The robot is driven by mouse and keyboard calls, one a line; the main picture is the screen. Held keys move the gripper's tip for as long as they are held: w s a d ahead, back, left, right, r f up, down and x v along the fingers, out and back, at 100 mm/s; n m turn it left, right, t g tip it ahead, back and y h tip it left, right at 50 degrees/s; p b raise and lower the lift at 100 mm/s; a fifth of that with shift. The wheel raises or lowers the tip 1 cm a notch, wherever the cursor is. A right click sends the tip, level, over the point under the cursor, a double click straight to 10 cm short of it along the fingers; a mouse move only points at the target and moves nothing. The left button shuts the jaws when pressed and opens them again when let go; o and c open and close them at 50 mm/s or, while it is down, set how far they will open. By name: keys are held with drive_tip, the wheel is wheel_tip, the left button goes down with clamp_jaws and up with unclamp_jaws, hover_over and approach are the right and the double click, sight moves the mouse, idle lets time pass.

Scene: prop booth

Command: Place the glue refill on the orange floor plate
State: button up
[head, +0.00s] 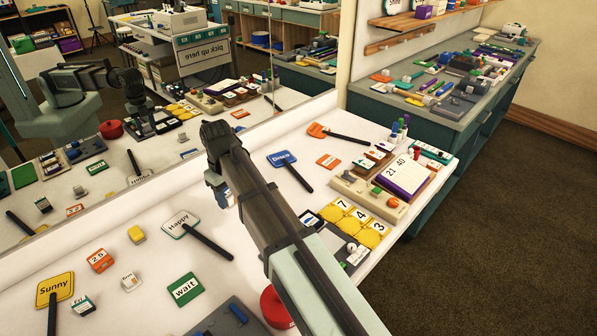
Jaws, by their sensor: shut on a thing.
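My gripper (222,190) points down over the white table, left of the blue "Disco" paddle. It is shut on a small white and blue thing, probably the glue refill (229,197), mostly hidden by the fingers and wrist. I cannot tell whether it touches the table. A small flat orange plate (328,161) with lettering too small to read lies on the table to the right of my gripper, beyond the "Disco" paddle; it looks like the orange floor plate. Nothing stands on it.
The "Disco" paddle (283,159) and an orange paddle (317,130) flank the plate. A mirror (150,110) stands along the table's back. Yellow number tiles (356,222) lie right.

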drive_tip(key=w+d+m, duration=0.2)
drive_tip(key=w+d, duration=0.6)
drive_tip(key=d, duration=0.4)
drive_tip(key=n, duration=0.1)
hover_over(328, 160)
drive_tip(key=shift+s+f, duration=0.15)
drive_tip(key=shift+f, duration=4.4)
drive_tip(key=shift+f, duration=0.1)
drive_tip(key=o, duration=1)
drive_tip(key=shift+o, duration=0.2)
